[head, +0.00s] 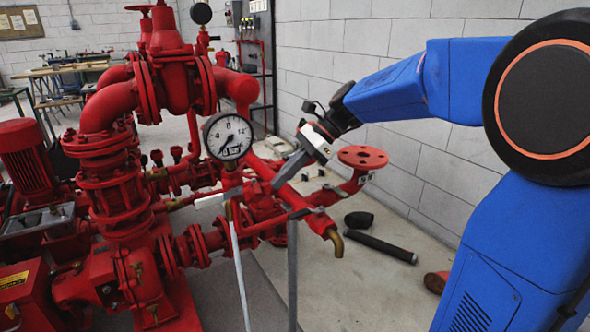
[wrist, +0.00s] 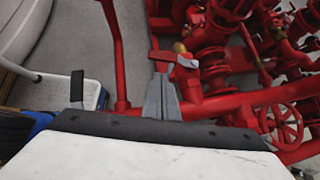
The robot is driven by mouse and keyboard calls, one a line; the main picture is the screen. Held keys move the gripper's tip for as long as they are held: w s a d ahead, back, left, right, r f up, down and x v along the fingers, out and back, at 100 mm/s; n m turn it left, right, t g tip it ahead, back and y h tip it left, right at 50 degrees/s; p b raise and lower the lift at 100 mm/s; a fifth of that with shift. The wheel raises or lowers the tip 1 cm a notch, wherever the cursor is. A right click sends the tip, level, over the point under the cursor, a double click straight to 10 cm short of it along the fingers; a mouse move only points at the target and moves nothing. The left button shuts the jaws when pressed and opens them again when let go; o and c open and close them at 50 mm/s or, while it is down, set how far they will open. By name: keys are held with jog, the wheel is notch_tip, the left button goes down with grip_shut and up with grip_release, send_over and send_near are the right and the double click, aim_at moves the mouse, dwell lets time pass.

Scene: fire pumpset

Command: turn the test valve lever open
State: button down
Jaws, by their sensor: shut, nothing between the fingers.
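In the wrist view, a short red lever (wrist: 176,59) lies across a valve with a brass part, just beyond my fingertips. It looks like the test valve lever. My gripper (wrist: 161,80) is shut and empty, its grey fingers together and pointing at the lever's left part. I cannot tell whether they touch it. In the head view my gripper (head: 279,182) reaches down from the right among the red pipes, right of the pressure gauge (head: 228,136). The lever is hard to make out there, among pipes and the gripper.
A red handwheel (wrist: 283,125) and a thick red pipe are at the right in the wrist view. In the head view a red flange (head: 362,157) stands right of my gripper. A black tube (head: 380,247) lies on the floor. A block wall is behind.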

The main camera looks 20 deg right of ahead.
aim_at(256, 186)
jog(key=shift+a, duration=1.15)
